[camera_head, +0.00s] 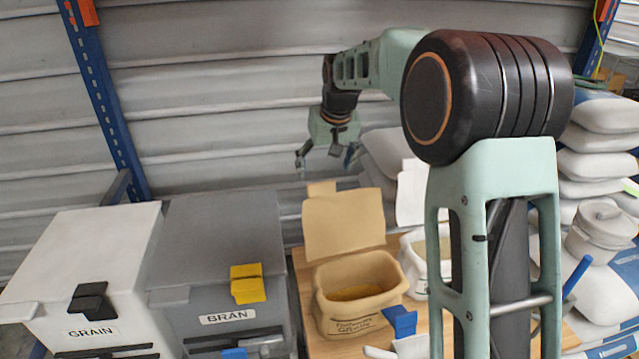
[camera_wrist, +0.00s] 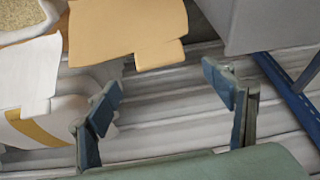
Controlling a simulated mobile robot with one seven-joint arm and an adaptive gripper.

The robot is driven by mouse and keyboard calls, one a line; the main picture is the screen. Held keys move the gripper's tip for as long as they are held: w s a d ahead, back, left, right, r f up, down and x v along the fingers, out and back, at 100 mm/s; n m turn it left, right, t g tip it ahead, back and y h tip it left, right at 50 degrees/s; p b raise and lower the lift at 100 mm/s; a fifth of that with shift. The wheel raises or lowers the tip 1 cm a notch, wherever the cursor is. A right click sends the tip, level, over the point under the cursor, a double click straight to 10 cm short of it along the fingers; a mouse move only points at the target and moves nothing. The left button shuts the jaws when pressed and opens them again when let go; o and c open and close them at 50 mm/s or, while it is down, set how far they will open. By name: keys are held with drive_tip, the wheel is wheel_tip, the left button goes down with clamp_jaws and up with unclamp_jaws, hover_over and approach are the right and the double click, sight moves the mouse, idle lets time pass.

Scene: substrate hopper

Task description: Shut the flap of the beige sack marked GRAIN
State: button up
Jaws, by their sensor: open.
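The beige sack (camera_head: 338,312) stands open on a wooden surface in the head view, with grain-coloured fill showing in its mouth. Its printed label is small and only partly readable. Its flap (camera_head: 343,226) stands raised at the back of the mouth, with a small tab on top. The flap also shows at the top of the wrist view (camera_wrist: 120,28). My gripper (camera_head: 327,164) is above and behind the flap, open and empty. In the wrist view its fingers (camera_wrist: 164,92) are spread, apart from the flap's tab edge, with nothing between them.
A white sack (camera_head: 417,285) with its own raised flap (camera_head: 411,192) stands right of the beige one, partly behind my arm. Left are a white GRAIN bin (camera_head: 85,250) and a grey BRAN bin (camera_head: 215,235), lids down. Stacked sacks (camera_head: 600,150) fill the right. A corrugated wall is behind.

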sight(322, 185)
drive_tip(key=x, duration=0.8)
drive_tip(key=shift+r, duration=0.1)
drive_tip(key=shift+c, duration=0.3)
drive_tip(key=c, duration=1.6)
drive_tip(key=shift+s, duration=0.1)
drive_tip(key=shift+c, duration=0.2)
drive_tip(key=shift+s+d+b, duration=0.1)
drive_tip(key=shift+b, duration=0.2)
